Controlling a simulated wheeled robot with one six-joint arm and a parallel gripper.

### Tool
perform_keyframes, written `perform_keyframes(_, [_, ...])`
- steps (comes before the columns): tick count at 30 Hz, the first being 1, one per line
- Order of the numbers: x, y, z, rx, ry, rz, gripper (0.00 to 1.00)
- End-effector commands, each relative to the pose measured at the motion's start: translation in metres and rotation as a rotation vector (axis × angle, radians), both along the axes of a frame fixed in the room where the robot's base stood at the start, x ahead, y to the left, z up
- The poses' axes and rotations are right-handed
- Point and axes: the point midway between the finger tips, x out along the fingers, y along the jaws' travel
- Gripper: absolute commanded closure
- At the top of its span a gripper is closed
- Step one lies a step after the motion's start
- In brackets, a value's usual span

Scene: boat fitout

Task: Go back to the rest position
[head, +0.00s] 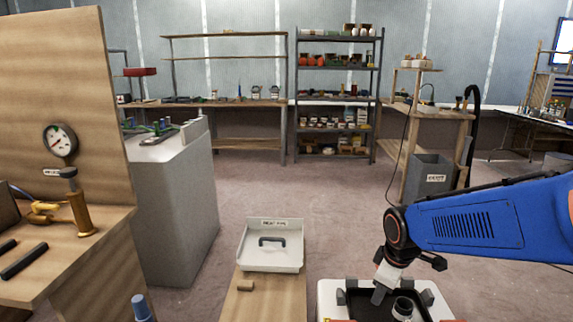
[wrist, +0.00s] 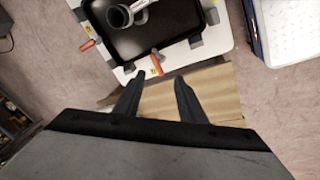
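My gripper (head: 379,292) hangs from my blue arm at the lower right of the head view. In the wrist view my gripper (wrist: 157,84) has its two dark fingers spread, with nothing between them. The fingers show over a wooden surface (wrist: 210,95). A black tray (wrist: 165,38) on a white plate (wrist: 233,30) with grey corner blocks lies beyond the fingertips. A grey round fitting (wrist: 120,16) stands in the tray; it also shows in the head view (head: 403,306), just right of my gripper. I cannot tell the exact height of the fingers.
A light grey bin (head: 270,258) with a black handle-shaped part (head: 272,241) stands on a narrow wooden bench (head: 262,300). Left are a grey cabinet (head: 175,200) and a workbench with a gauge (head: 60,141). Open floor (head: 330,200) lies behind. A white-and-blue box (wrist: 285,30) is at right.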

Motion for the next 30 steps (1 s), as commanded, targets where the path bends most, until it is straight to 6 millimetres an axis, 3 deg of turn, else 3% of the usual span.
perform_keyframes(6, [-0.045, -0.015, 0.032, 0.07, -0.039, -0.218, 0.63])
perform_keyframes(15, [-0.109, -0.03, 0.061, 0.175, -0.081, -0.514, 0.63])
perform_keyframes(24, [-0.167, -0.038, 0.075, 0.28, -0.116, -0.773, 0.63])
perform_keyframes(30, [-0.184, -0.04, 0.076, 0.312, -0.123, -0.851, 0.63])
